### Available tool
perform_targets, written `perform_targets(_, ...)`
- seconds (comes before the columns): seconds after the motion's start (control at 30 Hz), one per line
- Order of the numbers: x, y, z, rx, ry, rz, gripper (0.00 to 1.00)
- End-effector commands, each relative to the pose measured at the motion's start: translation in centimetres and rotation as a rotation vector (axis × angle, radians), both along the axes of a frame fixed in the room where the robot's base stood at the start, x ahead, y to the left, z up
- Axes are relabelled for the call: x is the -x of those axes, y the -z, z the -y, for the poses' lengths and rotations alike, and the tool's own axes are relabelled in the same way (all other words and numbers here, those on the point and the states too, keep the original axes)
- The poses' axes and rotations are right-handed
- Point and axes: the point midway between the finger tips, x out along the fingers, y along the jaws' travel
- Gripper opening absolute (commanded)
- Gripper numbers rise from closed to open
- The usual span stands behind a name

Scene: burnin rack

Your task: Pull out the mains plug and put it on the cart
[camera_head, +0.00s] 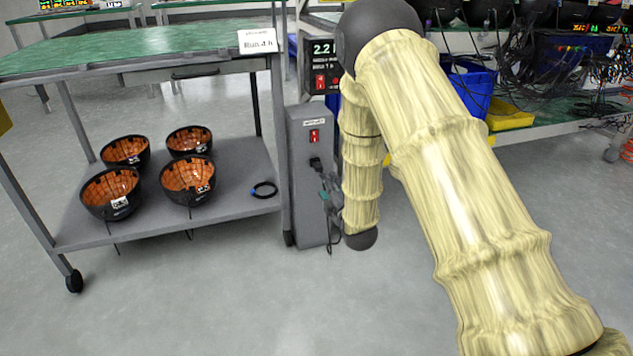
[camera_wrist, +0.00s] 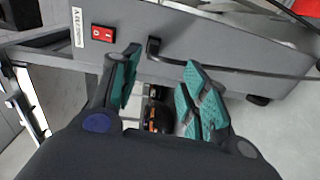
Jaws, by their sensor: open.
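The black mains plug (camera_wrist: 153,47) sits in the face of the grey power box (camera_wrist: 200,45), beside a red switch (camera_wrist: 103,33); its cable runs off to the right in the wrist view. In the head view the plug (camera_head: 315,163) is below the switch on the upright box (camera_head: 309,195). My gripper (camera_wrist: 161,57) is open, its teal fingers on either side of the plug; I cannot tell whether they touch it. In the head view my gripper (camera_head: 328,194) is small and partly hidden against the box. The cart (camera_head: 130,50) has a green top and a grey lower shelf.
A blue bin (camera_head: 470,88) stands behind my arm.

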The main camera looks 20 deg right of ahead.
Motion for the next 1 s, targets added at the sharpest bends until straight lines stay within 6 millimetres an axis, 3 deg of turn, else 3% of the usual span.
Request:
perform_targets(0.2,-1.1,-0.4,0.0,0.051,-0.008,0.054,0.45)
perform_targets(0.67,-1.4,-0.6,0.0,0.055,-0.008,0.056,0.45)
perform_targets(1.0,-4.4,-0.4,-0.1,0.055,-0.008,0.057,0.45)
